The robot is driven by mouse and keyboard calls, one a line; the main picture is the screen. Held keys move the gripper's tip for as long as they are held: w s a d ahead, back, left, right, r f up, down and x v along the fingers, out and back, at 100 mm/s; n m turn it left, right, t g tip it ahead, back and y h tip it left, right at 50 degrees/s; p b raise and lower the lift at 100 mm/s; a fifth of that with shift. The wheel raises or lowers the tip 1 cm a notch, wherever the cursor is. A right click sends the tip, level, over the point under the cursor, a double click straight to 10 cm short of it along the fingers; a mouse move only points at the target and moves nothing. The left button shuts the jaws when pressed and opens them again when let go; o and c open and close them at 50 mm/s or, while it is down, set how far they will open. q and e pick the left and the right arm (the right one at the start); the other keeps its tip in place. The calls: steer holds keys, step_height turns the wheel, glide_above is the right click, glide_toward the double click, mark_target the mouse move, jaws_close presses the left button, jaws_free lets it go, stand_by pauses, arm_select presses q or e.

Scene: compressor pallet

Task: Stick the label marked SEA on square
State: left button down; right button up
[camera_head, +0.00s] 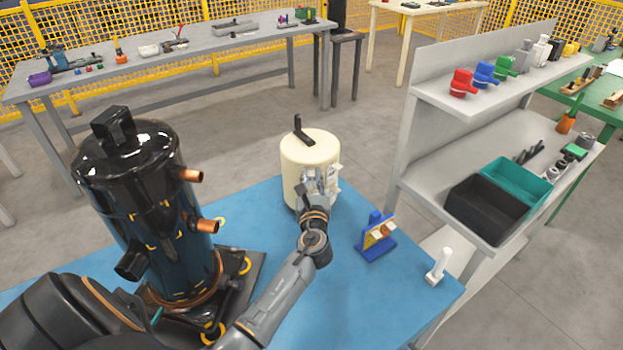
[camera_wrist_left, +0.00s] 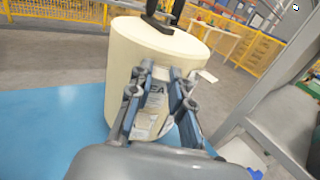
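A cream cylinder (camera_head: 297,158) with a black handle on top stands on the blue table (camera_head: 350,290); it also fills the middle of the left wrist view (camera_wrist_left: 120,70). My left gripper (camera_head: 318,180) is at its near right side. In the left wrist view its fingers (camera_wrist_left: 157,78) are apart. A pale label (camera_wrist_left: 155,98) with dark letters, "EA" readable, shows between the fingers, in front of the cylinder wall. I cannot tell whether it touches the wall. Another pale tab (camera_wrist_left: 207,76) juts out at the cylinder's right. I cannot make out a square. My right gripper is not in view.
A tall black compressor (camera_head: 140,215) stands on the table's left. A blue stand (camera_head: 377,243) and a white upright item (camera_head: 438,265) are right of my gripper. A grey shelf (camera_head: 420,160) with black (camera_head: 485,212) and teal (camera_head: 535,175) bins stands beyond the table's right edge.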

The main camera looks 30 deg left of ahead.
arm_select(q)
steer(key=c, duration=1.9)
jaws_free()
jaws_close()
steer(key=shift+s+d, duration=0.1)
steer(key=shift+s, duration=0.05)
steer(key=shift+p+v, duration=0.85)
steer(key=shift+v, duration=2)
